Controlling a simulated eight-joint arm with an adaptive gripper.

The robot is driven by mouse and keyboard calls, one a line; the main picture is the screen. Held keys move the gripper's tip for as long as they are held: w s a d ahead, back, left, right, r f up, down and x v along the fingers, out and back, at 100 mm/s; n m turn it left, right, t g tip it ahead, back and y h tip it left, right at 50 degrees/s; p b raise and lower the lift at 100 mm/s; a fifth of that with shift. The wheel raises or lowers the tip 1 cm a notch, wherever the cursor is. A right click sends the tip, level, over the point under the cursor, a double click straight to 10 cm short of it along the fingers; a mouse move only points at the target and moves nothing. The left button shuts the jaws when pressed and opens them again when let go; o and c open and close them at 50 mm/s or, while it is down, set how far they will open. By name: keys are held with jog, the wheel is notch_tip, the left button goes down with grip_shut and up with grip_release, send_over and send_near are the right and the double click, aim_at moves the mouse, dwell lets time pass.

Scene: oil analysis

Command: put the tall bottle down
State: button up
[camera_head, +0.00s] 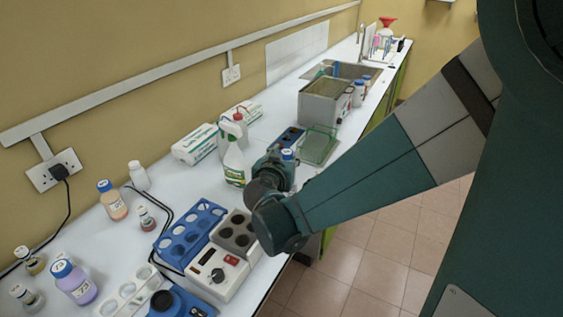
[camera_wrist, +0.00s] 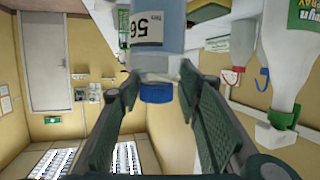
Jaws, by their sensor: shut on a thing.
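The tall bottle has a clear bluish body, a blue cap and a white label reading 56. In the wrist view its body (camera_wrist: 158,22) hangs from the top edge of the picture, with the cap pointing toward my palm. My gripper (camera_wrist: 158,84) is shut on it around the neck, just beside the cap. In the head view only its blue cap (camera_head: 287,154) shows clearly, and my gripper (camera_head: 279,168) and wrist hide most of the rest. The bottle is over or near the bench's front edge; I cannot tell whether its base touches the bench.
A spray bottle (camera_head: 235,160) stands close left of my gripper. A blue rack (camera_head: 190,236) and a dry-block heater (camera_head: 222,272) are in front. A green wire tray (camera_head: 318,147) lies behind right. Several bottles, including a purple one (camera_head: 76,284), stand at left.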

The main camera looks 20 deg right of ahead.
jog(key=shift+f+b, duration=0.65)
jog(key=shift+f, duration=1.45)
jog(key=o, duration=1.4)
jog(key=shift+r, duration=0.2)
jog(key=shift+p+v, duration=1.25)
jog(key=shift+v, duration=4.7)
jog(key=shift+d, duration=0.15)
